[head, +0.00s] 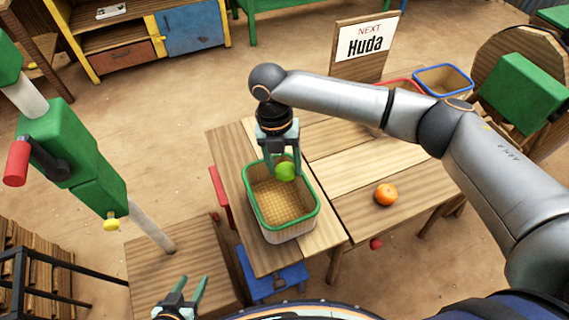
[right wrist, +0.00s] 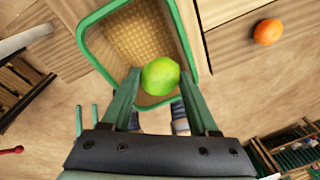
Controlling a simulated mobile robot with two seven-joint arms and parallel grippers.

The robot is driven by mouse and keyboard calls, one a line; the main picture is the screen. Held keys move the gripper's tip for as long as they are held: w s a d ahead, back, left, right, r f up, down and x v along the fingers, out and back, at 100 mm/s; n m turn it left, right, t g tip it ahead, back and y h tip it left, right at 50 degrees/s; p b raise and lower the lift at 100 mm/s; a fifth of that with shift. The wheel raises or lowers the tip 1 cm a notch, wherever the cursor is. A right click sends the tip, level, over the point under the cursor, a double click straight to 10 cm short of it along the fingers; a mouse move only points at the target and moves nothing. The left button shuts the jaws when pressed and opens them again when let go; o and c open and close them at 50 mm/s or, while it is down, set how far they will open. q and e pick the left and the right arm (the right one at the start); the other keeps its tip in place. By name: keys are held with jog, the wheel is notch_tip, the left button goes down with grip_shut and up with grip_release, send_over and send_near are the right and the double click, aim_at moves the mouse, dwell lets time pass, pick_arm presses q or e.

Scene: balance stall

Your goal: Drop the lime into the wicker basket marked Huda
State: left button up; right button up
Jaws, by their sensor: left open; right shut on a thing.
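The green lime (head: 285,172) is held between the fingertips of my right gripper (head: 283,165), over the far part of a green-rimmed basket (head: 250,205). The right wrist view shows the lime (right wrist: 160,76) between the two fingers, with the basket's woven floor (right wrist: 140,38) behind it. The basket stands on the wooden table and looks empty. I see no name on it. A sign reading "NEXT Huda" (head: 365,42) stands at the back. My left gripper (head: 188,288) is open and empty at the bottom left.
An orange (head: 386,194) lies on the table to the right of the basket. A blue-rimmed basket (head: 443,80) and a partly hidden red-rimmed one (head: 404,84) are at the back right. My right arm crosses above the table. A lower wooden surface (head: 180,265) is at the left.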

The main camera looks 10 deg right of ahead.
aim_at(285, 176)
notch_tip(285, 176, down, 4)
jog(key=b, duration=0.3)
jog(key=shift+r, duration=0.25)
jog(key=shift+f+b, duration=0.45)
jog(key=shift+b, duration=0.25)
jog(key=o, duration=1.1)
jog(key=shift+c, duration=0.2)
jog(key=o, duration=0.4)
jog(key=shift+c, duration=0.2)
jog(key=shift+r, duration=0.15)
